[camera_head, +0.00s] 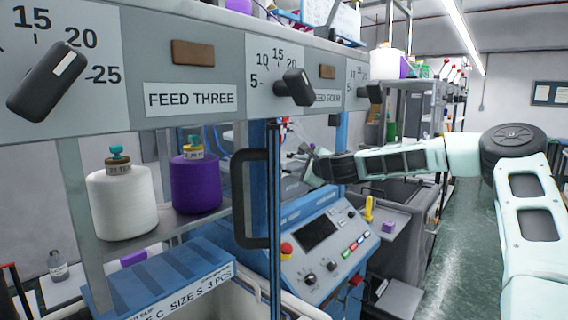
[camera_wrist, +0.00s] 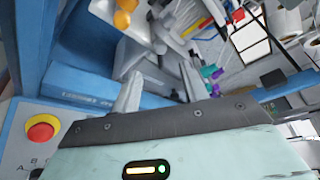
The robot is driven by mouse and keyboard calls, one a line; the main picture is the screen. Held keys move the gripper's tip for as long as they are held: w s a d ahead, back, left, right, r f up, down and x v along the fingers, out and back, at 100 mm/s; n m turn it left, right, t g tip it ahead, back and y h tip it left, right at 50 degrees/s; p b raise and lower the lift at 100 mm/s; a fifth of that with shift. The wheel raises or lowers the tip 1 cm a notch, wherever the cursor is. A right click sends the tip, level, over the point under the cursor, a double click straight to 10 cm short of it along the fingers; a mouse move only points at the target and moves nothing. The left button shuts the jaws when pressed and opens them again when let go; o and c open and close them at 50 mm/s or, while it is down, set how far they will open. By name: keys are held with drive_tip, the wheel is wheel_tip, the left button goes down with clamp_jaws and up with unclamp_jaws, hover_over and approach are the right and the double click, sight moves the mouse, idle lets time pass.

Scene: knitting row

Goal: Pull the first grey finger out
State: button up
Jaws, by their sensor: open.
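My gripper (camera_head: 311,165) reaches in above the blue machine (camera_head: 325,240), partly behind the column with the black handle. In the wrist view my gripper (camera_wrist: 158,70) has its two grey fingers spread, with nothing visibly held between them. Beyond the fingertips are blurred grey and white shapes (camera_wrist: 182,14) inside the machine. I cannot tell which of them is the first grey finger, nor whether my gripper touches it. In the head view that area is small and partly hidden.
A red stop button (camera_head: 287,250) sits on the machine's panel and shows near my gripper in the wrist view (camera_wrist: 41,128). A black handle (camera_head: 251,198) stands in front. White (camera_head: 122,203) and purple (camera_head: 196,185) yarn cones stand left. The aisle (camera_head: 455,230) at right is clear.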

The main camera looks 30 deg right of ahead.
sight(284, 166)
drive_tip(key=p+x, duration=0.3)
drive_tip(key=x, duration=0.6)
drive_tip(key=shift+w+p, duration=0.2)
drive_tip(key=shift+p, duration=0.15)
drive_tip(key=shift+w+f, duration=0.25)
drive_tip(key=shift+w, duration=0.35)
drive_tip(key=shift+c, duration=0.3)
clamp_jaws()
